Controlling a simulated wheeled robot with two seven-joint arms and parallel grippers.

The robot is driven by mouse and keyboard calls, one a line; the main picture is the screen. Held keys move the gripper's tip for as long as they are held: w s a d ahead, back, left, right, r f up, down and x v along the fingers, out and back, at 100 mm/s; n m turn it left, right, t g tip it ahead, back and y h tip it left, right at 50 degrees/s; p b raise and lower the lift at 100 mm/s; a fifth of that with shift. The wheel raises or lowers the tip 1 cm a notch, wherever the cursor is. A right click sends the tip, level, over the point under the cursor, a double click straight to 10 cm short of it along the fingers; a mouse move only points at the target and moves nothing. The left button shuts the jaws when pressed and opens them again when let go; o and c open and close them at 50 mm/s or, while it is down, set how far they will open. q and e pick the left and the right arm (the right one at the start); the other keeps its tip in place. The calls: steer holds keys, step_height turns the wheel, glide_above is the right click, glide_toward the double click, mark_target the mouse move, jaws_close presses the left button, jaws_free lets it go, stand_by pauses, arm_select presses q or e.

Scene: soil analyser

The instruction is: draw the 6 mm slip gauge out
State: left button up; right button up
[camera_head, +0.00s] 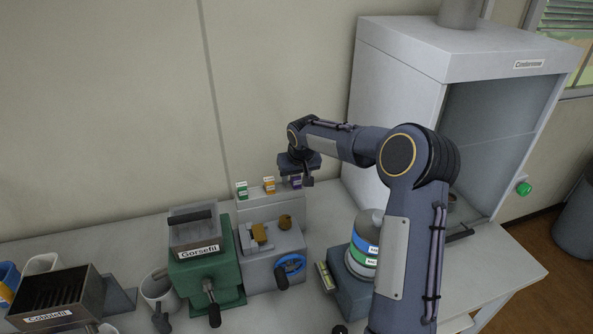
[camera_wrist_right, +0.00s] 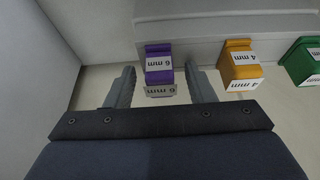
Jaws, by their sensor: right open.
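The 6 mm slip gauge is a purple block with a white "6 mm" label (camera_wrist_right: 158,62); it stands in the grey rack at the back of the bench. In the head view the purple gauge (camera_head: 296,184) is partly covered by my right gripper (camera_head: 299,178). In the right wrist view my right gripper (camera_wrist_right: 162,84) is open, with one finger on each side of the purple gauge and a visible gap at both sides. I cannot tell how deep the fingers reach along it. My left gripper is not in view.
An orange 4 mm gauge (camera_wrist_right: 240,65) stands close beside the right finger in the wrist view, with a green gauge (camera_wrist_right: 303,62) beyond it. The white fume cabinet (camera_head: 400,55) stands right of the rack. A green machine (camera_head: 205,265) stands at the front left.

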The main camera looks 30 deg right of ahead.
jaws_close()
steer(key=c, duration=0.8)
jaws_free()
jaws_close()
steer(key=shift+r+p, duration=0.4)
steer(key=shift+r, duration=0.3)
steer(key=shift+r+p, duration=0.95)
steer(key=shift+r, duration=1.8)
